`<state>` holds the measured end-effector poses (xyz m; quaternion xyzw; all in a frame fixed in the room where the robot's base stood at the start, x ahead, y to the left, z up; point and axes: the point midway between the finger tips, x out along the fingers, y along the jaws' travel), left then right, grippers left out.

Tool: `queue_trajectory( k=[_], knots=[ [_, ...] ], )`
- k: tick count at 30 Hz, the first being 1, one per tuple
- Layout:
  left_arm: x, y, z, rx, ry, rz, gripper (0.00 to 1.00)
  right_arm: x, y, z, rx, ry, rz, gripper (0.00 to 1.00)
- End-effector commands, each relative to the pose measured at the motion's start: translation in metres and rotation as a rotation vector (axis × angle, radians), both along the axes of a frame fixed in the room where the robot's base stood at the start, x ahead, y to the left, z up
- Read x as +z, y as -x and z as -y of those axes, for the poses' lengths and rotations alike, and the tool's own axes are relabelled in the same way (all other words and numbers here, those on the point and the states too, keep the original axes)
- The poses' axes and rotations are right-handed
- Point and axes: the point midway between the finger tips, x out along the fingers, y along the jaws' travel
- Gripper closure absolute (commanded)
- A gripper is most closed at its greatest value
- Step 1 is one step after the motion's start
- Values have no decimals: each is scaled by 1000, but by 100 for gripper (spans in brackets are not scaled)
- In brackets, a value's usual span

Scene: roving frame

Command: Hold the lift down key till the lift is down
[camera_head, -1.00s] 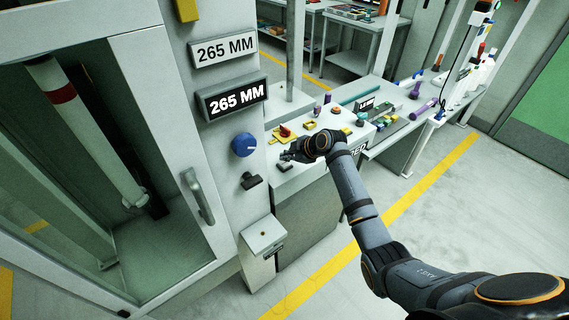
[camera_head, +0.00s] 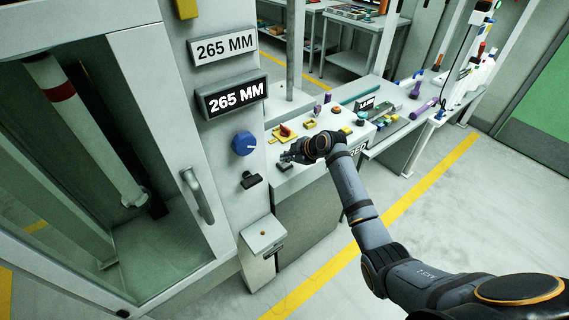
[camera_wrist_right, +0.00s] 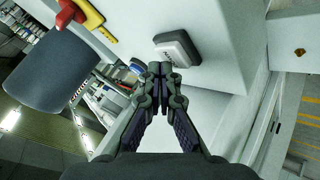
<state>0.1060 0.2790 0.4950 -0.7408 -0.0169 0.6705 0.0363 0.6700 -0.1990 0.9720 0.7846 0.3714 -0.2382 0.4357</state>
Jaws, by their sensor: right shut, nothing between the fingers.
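A lit black display (camera_head: 237,97) reads 265 MM, and the pale plate (camera_head: 224,48) above reads 265 MM too. My left gripper is out of view.
A red and yellow switch (camera_head: 285,132) and other buttons stand behind the gripper on the console. A blue knob (camera_head: 243,145) is on the post to the left, beside a glazed cabinet door with a handle (camera_head: 198,195). The floor at right is clear.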

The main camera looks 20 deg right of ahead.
Motion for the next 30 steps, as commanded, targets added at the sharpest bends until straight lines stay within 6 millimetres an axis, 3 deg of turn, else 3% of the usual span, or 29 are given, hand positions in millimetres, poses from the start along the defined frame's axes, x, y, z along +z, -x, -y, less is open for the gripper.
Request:
queue_trajectory(
  k=[30],
  knots=[
    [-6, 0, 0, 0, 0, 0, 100, -9, 0, 0, 0, 0, 0, 100]
  ],
)
